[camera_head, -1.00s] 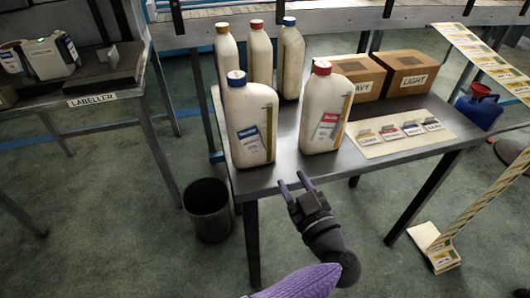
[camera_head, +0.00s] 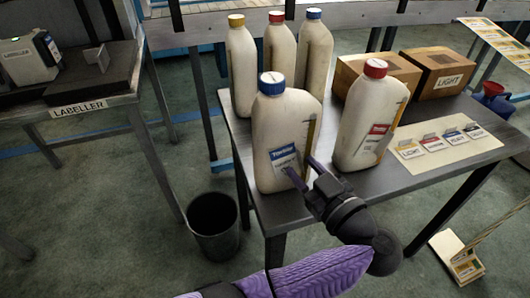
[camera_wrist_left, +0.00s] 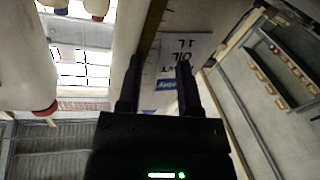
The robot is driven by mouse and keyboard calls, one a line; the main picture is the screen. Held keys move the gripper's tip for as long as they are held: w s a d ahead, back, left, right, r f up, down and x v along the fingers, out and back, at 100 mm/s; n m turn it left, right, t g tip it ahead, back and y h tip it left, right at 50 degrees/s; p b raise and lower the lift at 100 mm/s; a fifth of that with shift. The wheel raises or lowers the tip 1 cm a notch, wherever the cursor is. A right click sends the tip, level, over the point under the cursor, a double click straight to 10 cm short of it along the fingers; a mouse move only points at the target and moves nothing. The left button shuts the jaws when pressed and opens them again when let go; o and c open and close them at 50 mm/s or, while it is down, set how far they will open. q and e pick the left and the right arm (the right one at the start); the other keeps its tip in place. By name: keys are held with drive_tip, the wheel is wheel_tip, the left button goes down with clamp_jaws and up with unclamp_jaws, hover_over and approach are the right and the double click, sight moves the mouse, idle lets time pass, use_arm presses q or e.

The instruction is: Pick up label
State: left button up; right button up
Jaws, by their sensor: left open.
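My left gripper (camera_head: 298,172) is open, its two fingers close in front of the white bottle with a blue cap (camera_head: 272,130) at the table's front left. That bottle has a blue-and-white label (camera_head: 283,158). In the left wrist view a label (camera_wrist_left: 186,50) with "OIL 1L" shows between and beyond the fingers (camera_wrist_left: 160,72); I cannot tell whether they touch it. A sheet (camera_head: 455,153) on the table's right carries several small labels: a yellow one (camera_head: 409,149), a red one (camera_head: 434,143), a blue one (camera_head: 455,137) and a dark one (camera_head: 475,131). My right gripper is not in view.
A red-capped bottle (camera_head: 368,120) stands to the right. Bottles with yellow (camera_head: 241,70), red (camera_head: 280,52) and blue (camera_head: 314,55) caps stand behind. Two cardboard boxes (camera_head: 365,75) (camera_head: 437,72) are at the back. A black bin (camera_head: 214,225) stands on the floor. The labeller (camera_head: 28,60) is at left.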

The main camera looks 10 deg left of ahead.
use_arm(q)
drive_tip(key=shift+w+a, duration=0.1)
drive_tip(key=shift+w, duration=0.15)
drive_tip(key=shift+s+r, duration=0.15)
drive_tip(key=shift+s, duration=0.05)
clamp_jaws()
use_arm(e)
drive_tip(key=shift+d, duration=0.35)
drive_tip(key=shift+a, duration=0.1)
